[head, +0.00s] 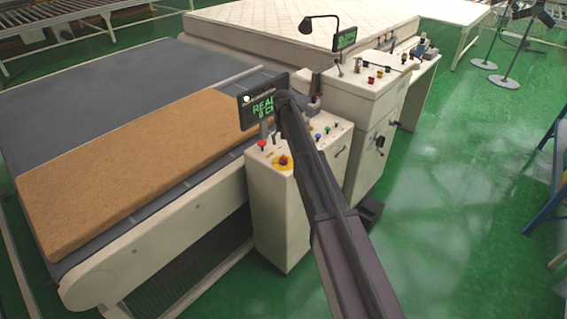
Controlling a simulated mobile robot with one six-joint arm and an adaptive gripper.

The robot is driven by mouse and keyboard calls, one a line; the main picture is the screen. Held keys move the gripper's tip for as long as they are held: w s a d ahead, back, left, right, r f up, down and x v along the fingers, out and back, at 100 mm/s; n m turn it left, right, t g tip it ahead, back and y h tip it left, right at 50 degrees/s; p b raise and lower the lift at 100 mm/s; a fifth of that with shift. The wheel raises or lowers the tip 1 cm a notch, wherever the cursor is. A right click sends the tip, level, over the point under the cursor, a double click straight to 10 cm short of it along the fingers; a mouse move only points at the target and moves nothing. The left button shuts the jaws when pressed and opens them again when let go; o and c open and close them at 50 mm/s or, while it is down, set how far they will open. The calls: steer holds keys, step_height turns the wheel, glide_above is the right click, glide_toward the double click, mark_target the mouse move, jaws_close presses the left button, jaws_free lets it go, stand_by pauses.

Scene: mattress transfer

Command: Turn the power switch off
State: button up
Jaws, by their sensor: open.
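The near control cabinet (277,215) is a white box with a sloped top carrying several controls. A red button on a yellow base (283,161) sits at its front. I cannot tell which control is the power switch. A black display (262,104) above shows green text, partly covered by my arm. My gripper (284,99) is at the arm's dark far end, open, beside the display; its fingers are hard to make out.
A brown mattress slab (130,170) lies on the grey conveyor bed (100,95). A second control cabinet (365,95) with knobs and its own display stands behind, next to a white quilted mattress (280,20). Green floor (470,190) is open at right, with a blue frame (550,190) at the edge.

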mark_target(284, 157)
steer(key=shift+f+b, duration=4.15)
steer(key=shift+f, duration=0.35)
steer(key=c, duration=1.2)
